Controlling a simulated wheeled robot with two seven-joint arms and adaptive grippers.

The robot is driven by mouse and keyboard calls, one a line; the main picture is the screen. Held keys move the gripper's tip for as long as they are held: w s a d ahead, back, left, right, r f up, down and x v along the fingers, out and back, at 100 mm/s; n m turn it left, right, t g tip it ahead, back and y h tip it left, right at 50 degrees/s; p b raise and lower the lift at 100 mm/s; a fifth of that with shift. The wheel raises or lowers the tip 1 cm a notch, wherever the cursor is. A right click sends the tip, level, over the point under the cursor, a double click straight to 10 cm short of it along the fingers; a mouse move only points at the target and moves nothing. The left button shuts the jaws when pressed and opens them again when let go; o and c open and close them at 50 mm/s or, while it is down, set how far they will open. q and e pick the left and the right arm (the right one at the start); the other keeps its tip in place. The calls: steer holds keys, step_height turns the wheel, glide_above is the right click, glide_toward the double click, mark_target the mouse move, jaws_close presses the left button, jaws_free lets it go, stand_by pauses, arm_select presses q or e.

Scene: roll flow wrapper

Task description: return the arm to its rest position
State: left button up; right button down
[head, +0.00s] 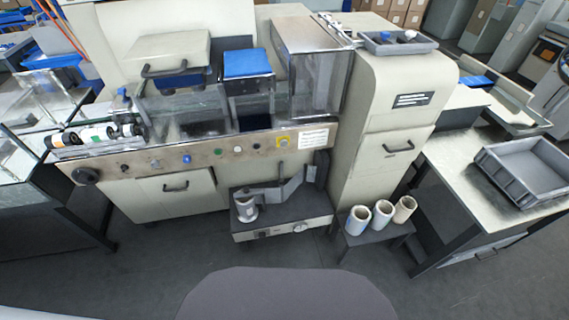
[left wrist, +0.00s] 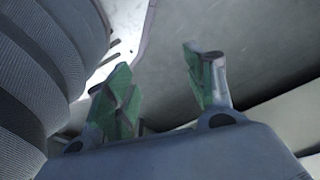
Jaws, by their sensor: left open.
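My left gripper (left wrist: 160,92) shows in the left wrist view with its two green-padded fingers apart and nothing between them. A grey ribbed part of my own arm fills the left side of that view. Neither of my grippers shows in the head view. The flow wrapper (head: 190,150), a cream machine with a steel control panel, stands across the middle of the head view.
A white roll (head: 246,208) sits on the low unit (head: 285,229) in front of the machine. Several white rolls (head: 381,212) stand on a small dark stand to its right. A grey tray (head: 527,170) lies on the right table (head: 455,165). The near floor is clear.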

arm_select(q)
steer(key=s+a+r+p, duration=0.2)
steer(key=s+p, duration=0.4)
steer(key=s, duration=0.1)
steer(key=s+a+r+g+p, duration=0.1)
steer(key=s+a+p, duration=0.2)
steer(key=s+p, duration=0.3)
steer(key=shift+s+r+y+p, duration=0.3)
steer(key=shift+s+r, duration=0.1)
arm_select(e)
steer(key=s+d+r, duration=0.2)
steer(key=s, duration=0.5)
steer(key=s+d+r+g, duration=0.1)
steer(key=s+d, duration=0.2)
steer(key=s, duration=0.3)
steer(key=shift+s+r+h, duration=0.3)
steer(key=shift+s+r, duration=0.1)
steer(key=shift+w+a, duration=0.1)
